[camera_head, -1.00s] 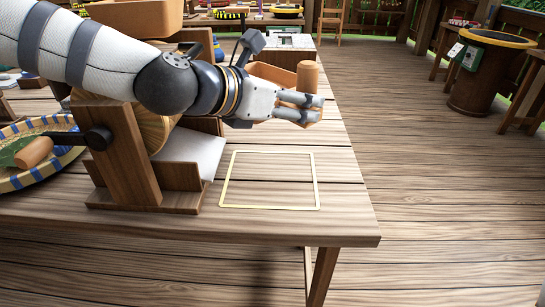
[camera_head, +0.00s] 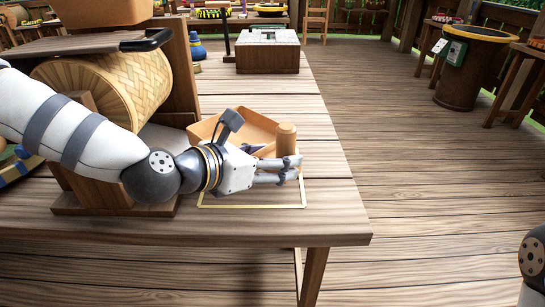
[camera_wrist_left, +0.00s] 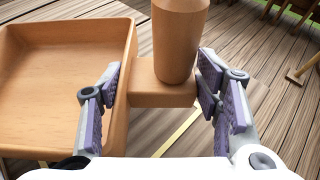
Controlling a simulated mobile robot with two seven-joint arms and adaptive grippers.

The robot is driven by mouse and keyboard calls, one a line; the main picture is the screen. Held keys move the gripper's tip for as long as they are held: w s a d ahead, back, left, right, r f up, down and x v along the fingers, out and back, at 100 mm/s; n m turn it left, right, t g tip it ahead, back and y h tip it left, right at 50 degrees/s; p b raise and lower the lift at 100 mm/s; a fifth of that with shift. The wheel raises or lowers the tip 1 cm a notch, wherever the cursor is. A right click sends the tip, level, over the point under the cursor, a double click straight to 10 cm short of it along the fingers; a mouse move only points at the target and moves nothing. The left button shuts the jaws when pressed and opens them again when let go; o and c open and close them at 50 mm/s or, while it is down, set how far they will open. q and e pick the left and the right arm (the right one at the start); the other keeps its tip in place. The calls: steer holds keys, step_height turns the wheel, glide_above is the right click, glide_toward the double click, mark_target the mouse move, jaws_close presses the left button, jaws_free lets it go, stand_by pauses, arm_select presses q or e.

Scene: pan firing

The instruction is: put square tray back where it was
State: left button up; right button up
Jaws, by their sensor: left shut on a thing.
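The square wooden tray (camera_head: 242,127) is at the right part of the table, over the yellow square outline (camera_head: 252,206). My left gripper (camera_head: 288,172) is shut on the tray at its handle side, where a round upright wooden knob stands. In the left wrist view the tray (camera_wrist_left: 60,90) fills the left side, and the knob (camera_wrist_left: 178,45) rises between the purple finger pads of my left gripper (camera_wrist_left: 160,105). The outline shows below the tray in the left wrist view. Whether the tray touches the table cannot be told. My right gripper is out of view.
A woven bamboo drum (camera_head: 110,85) on a wooden stand is to the left of the tray. A wooden box with a pale top (camera_head: 267,50) stands at the back of the table. The table's right edge is close to the tray.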

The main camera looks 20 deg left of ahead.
arm_select(q)
steer(key=shift+f, duration=0.5)
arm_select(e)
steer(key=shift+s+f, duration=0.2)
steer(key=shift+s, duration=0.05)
arm_select(q)
steer(key=o, duration=1.4)
steer(key=shift+r, duration=0.4)
steer(key=p+v, duration=0.4)
steer(key=v, duration=0.8)
steer(key=shift+r, duration=0.1)
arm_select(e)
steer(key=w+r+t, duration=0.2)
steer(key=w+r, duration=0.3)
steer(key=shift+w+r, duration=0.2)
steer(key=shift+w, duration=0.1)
